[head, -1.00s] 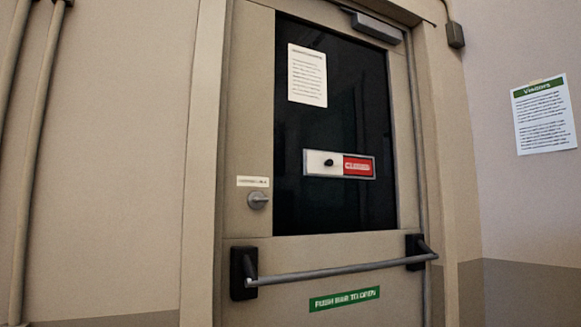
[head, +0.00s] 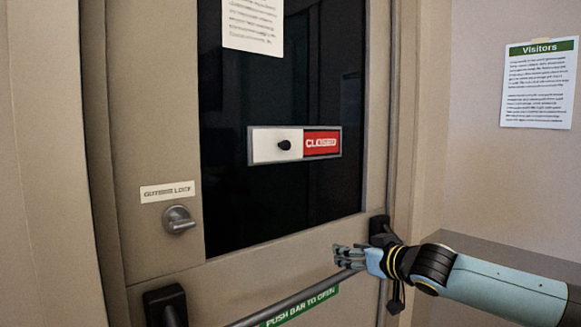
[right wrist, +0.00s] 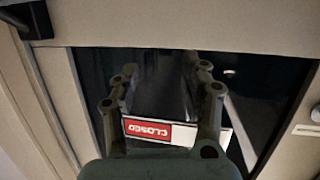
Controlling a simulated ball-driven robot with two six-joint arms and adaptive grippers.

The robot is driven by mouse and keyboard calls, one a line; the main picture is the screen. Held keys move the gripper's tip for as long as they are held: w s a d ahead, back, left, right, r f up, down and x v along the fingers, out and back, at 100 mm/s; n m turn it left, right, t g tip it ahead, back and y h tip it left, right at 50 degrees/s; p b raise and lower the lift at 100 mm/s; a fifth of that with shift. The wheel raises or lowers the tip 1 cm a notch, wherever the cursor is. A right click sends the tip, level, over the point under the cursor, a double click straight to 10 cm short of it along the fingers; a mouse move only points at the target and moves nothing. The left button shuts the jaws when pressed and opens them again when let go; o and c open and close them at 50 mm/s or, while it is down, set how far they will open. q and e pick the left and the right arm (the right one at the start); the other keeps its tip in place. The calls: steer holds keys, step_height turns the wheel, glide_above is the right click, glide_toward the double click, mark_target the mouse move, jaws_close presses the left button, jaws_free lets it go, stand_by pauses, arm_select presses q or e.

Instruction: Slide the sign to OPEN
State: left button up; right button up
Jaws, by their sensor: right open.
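The sliding sign (head: 264,146) is a grey-framed strip on the door's dark glass. It shows a red CLOSED panel (head: 322,143) at right and a white slider with a black knob (head: 284,145) at left. My right gripper (head: 340,257) is open and empty, in front of the door, below and to the right of the sign, near the push bar. In the right wrist view the sign (right wrist: 150,131) appears upside down between the open fingers (right wrist: 162,85), which look apart from it. The knob is not visible there. My left gripper is not in view.
The push bar (head: 300,296) crosses the door below the glass, with a black mount (head: 166,305) at its left end. A lock knob (head: 179,219) sits left of the glass. A paper notice (head: 253,24) hangs above the sign. The glass around the sign is clear.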

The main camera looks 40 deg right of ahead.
mark_target(288, 145)
steer(key=w+a+r+n+t+y+p, duration=0.15)
steer(key=a+r, duration=0.25)
steer(key=r, duration=0.8)
steer(key=a+r+t+y+p, duration=0.2)
steer(key=a+r+p, duration=0.1)
steer(key=r, duration=0.8)
steer(key=shift+g+h, duration=0.25)
steer(key=w, duration=0.3)
steer(key=w+a, duration=0.1)
steer(key=w, duration=0.6)
steer(key=shift+w+a+r+b, duration=0.2)
steer(key=shift+w+r+b, duration=0.1)
steer(key=shift+r+b, duration=0.05)
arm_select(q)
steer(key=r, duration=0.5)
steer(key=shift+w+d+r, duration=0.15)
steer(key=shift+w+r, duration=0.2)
arm_select(e)
jaws_close()
